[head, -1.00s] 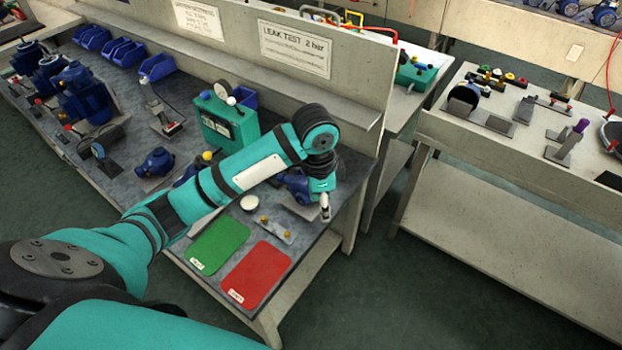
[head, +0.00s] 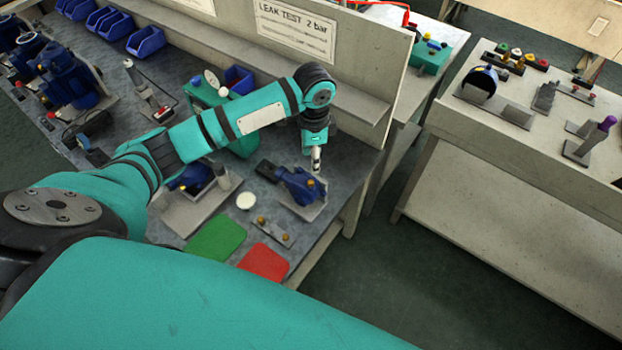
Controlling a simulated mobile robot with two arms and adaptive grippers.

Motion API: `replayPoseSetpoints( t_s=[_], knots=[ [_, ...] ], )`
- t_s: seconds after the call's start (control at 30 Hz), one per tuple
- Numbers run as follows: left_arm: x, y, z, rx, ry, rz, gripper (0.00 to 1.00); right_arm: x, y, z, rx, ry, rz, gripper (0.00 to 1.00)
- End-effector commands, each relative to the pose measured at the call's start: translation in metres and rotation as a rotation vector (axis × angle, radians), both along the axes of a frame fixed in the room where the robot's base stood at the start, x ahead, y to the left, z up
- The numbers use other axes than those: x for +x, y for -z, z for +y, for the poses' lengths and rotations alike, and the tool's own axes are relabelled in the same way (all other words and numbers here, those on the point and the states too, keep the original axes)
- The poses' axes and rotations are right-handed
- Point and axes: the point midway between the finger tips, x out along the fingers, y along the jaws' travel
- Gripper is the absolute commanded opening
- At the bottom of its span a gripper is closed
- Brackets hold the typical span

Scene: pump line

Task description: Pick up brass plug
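Two small brass pieces, which look like the brass plugs, sit on a narrow grey plate (head: 275,232) near the front of the bench: one brass plug (head: 261,219) at its left end and another brass plug (head: 286,237) at its right end. My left gripper (head: 316,166) points down at the back right of them, above the far side of a blue pump (head: 298,184) on a grey plate. It is apart from the brass pieces. Its fingers are too small to tell whether they are open. My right gripper is not in view.
A round white dish (head: 246,201), a green mat (head: 216,237) and a red mat (head: 264,263) lie close to the narrow plate. A teal test box (head: 242,145) stands partly behind my arm. The bench's back panel (head: 345,50) rises behind. A second table (head: 500,125) stands right.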

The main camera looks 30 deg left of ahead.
Motion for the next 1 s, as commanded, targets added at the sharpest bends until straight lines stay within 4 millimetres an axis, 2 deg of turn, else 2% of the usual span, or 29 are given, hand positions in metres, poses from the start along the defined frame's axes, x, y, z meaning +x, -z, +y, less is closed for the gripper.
replayPoseSetpoints(
  t_s=[0.13,0.3,0.4,0.57,0.7,0.83,1.0],
  knots=[
    [0.000,0.025,0.000,0.000,-0.001,0.003,0.45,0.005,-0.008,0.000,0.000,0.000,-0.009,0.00],
    [0.000,0.039,0.000,-0.001,0.000,0.001,0.45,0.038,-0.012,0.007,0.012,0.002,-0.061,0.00],
    [-0.002,0.045,0.001,0.001,-0.001,0.002,0.45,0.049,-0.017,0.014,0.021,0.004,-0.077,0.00],
    [-0.008,0.067,0.003,0.001,-0.001,0.004,0.45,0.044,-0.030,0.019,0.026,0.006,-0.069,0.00],
    [-0.007,0.086,0.003,0.000,0.000,0.001,0.45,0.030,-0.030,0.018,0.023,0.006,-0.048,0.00],
    [-0.007,0.092,0.003,0.000,0.001,0.000,0.45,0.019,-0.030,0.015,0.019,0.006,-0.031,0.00],
    [-0.007,0.092,0.003,0.001,0.001,-0.001,0.45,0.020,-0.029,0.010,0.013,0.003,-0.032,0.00]
  ],
)
